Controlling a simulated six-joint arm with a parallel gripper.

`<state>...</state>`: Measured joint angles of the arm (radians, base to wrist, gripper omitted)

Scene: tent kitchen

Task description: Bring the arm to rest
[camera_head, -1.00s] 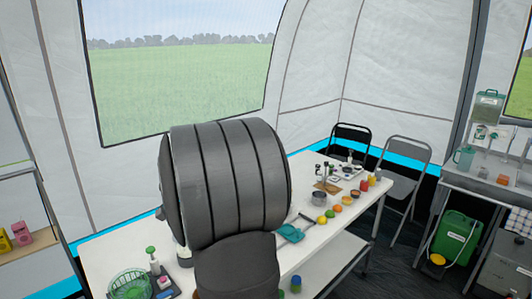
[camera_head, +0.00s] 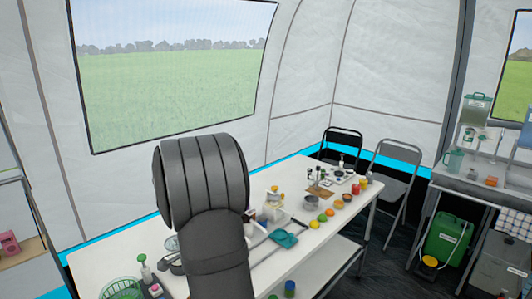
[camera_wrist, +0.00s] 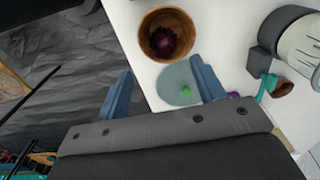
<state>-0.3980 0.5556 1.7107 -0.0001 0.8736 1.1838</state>
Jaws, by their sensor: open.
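My gripper (camera_wrist: 164,90) shows in the wrist view with its two blue-grey fingers spread wide apart. It is open, and nothing is held between the fingers. Past the fingertips lie the edge of the white table and a pale blue-green round item with a green spot (camera_wrist: 186,92). In the head view my dark grey arm covers the left middle of the white table (camera_head: 112,258), and the gripper itself is hidden behind the arm.
In the wrist view a brown bowl (camera_wrist: 167,35) with a dark red item stands beyond the fingers. In the head view fruit (camera_head: 322,217), a teal item (camera_head: 285,239) and a green basket (camera_head: 122,289) are on the table. Folding chairs (camera_head: 396,178) stand behind it.

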